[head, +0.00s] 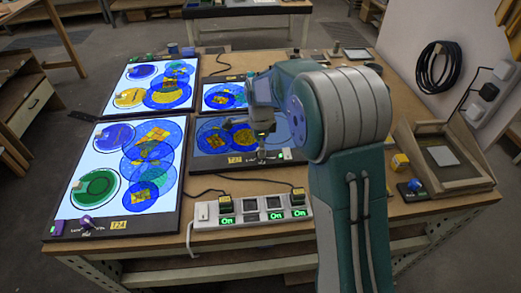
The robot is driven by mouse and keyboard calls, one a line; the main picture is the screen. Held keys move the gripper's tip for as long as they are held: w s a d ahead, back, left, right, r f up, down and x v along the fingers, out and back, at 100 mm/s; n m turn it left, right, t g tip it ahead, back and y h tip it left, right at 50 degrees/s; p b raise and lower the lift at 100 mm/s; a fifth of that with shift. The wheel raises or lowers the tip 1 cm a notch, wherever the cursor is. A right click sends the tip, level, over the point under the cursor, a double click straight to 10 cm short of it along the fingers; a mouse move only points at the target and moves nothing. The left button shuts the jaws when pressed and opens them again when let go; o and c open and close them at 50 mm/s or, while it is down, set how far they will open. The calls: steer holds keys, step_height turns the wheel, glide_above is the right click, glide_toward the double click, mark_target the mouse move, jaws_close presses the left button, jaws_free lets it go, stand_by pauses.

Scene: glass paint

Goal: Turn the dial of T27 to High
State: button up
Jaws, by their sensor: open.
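The light panel T27 (207,165) lies flat on the bench near the middle, with a yellow T27 label (234,160) on its front edge. Blue and yellow glass pieces lie on its left part. My gripper (262,150) points down over the front edge of this panel, to the right of the label. Its jaws are open. The T27 dial cannot be made out; the gripper and my arm cover that part. The setting of the dial cannot be read. Whether the fingers touch anything is too small to tell.
Panel T24 (59,216) with a purple dial (86,222) lies at left. Further panels lie behind. A power strip (207,238) with several green "On" displays sits in front of T27. A wooden frame (468,182), a yellow cube (400,161) and a blue knob (415,186) are at right.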

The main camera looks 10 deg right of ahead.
steer(key=shift+f, duration=1.05)
jaws_close()
steer(key=shift+n, duration=0.4)
steer(key=n, duration=0.4)
steer(key=shift+n, duration=0.4)
steer(key=n, duration=1.2)
steer(key=shift+n, duration=0.4)
steer(key=n, duration=0.5)
steer(key=shift+w+r, duration=0.1)
steer(key=shift+n, duration=0.4)
